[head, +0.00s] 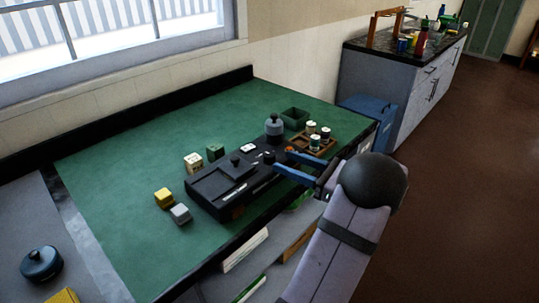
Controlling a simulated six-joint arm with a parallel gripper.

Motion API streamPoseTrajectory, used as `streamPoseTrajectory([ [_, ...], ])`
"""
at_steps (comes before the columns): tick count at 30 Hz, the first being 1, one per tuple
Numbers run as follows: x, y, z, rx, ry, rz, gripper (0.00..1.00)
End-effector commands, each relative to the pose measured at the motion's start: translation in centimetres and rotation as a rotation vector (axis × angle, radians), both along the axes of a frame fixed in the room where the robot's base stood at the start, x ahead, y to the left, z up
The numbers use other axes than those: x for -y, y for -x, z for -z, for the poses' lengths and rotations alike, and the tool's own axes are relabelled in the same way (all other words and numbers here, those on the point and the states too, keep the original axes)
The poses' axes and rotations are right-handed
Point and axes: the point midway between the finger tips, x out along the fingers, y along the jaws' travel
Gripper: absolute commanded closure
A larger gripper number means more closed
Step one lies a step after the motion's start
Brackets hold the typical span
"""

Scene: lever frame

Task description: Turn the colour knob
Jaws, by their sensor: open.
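A black lever frame (205,196) lies on the green table top, with a raised dark knob (235,161) near its middle and pale strips along its front. A small dark knob (269,157) stands at its right end. I cannot tell which of these is the colour knob. My gripper (282,160) reaches in from the right with two blue fingers, open and apart. Its fingertips are beside the right end of the frame, close to the small dark knob. Nothing shows between the fingers. Whether a finger touches the frame is too small to tell.
A grey lidded pot (274,128), a green open box (295,118) and a wooden tray (326,149) with several small jars stand behind my gripper. Yellow (164,198) and grey (180,214) blocks lie left of the frame. The table's left part is clear.

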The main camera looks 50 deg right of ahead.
Motion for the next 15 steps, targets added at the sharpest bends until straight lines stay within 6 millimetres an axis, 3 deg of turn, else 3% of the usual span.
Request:
streamPoseTrajectory([
  [15,-1.3,-5.9,-0.1,-0.001,-0.001,-0.004,0.54],
])
